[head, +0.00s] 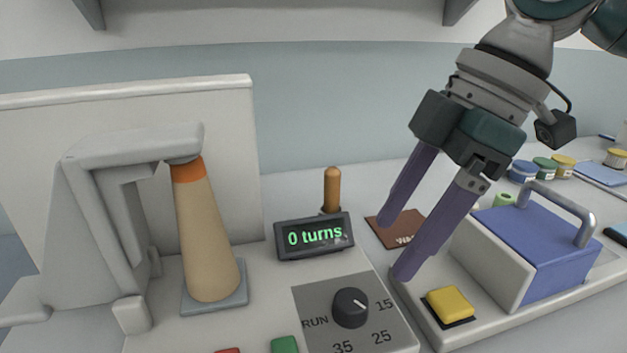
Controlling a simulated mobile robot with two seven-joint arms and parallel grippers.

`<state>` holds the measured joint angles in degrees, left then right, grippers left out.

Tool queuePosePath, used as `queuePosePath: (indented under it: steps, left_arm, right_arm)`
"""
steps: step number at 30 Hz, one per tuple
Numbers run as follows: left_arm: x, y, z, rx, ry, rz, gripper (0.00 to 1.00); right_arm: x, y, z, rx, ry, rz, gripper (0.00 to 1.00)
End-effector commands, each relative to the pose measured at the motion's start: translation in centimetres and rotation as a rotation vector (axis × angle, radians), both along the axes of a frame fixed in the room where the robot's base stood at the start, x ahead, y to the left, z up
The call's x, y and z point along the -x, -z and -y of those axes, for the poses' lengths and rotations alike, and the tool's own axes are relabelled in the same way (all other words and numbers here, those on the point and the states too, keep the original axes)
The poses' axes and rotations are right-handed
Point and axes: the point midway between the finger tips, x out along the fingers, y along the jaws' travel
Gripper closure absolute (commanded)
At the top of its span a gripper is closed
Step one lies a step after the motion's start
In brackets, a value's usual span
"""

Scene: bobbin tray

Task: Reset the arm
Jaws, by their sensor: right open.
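My right gripper (391,251) is open and empty. Its arm comes in from the top right, and its two purple fingers point down and to the left. The fingertips are above or in front of the winder's right side, between the small display (314,236) reading "0 turns" and the yellow button (450,305). I cannot tell whether a fingertip touches anything. My left gripper does not show.
A tan cone (207,240) with an orange top stands under a grey arm at left. A dial (350,308), a brown mat (401,229), a blue box (560,250) with a grey handle and several spools (545,166) are around. Green and red buttons show at the bottom edge.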

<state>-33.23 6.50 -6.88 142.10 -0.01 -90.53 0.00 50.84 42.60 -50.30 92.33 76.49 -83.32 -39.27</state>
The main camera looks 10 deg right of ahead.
Motion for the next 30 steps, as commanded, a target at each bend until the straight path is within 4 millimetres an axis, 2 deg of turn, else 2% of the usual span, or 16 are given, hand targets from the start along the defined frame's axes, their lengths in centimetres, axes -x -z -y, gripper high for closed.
queuePosePath:
  steps: [4, 7, 10, 13, 16, 20, 28, 29, 30]
  left_arm:
    - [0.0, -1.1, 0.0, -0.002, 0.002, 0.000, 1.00]
    - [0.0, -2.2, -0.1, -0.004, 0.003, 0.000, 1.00]
    - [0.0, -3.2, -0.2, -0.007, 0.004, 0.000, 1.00]
    - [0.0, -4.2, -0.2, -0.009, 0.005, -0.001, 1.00]
    - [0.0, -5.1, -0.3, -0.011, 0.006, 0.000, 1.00]
    - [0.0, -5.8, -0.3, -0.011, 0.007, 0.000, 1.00]
    - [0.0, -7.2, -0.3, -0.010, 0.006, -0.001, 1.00]
    - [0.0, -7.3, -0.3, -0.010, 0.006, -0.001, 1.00]
    - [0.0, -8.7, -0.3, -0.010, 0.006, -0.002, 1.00]
  right_arm:
    - [2.3, 1.6, -2.6, -0.004, -0.002, -0.015, 0.20]
    - [4.9, 2.9, -5.1, -0.022, 0.041, -0.016, 0.20]
    - [7.4, 3.5, -7.0, -0.054, 0.147, -0.011, 0.20]
    - [9.6, 3.6, -7.5, -0.080, 0.311, -0.012, 0.20]
    - [11.5, 3.4, -6.7, -0.086, 0.502, -0.018, 0.20]
    - [13.7, 3.3, -4.3, -0.062, 0.730, -0.029, 0.20]
    - [18.9, 2.5, 2.0, 0.062, 1.136, -0.044, 0.20]
    - [19.6, 2.3, 2.8, 0.083, 1.178, -0.043, 0.20]
    - [19.7, 0.9, 3.1, 0.089, 1.195, -0.039, 0.20]
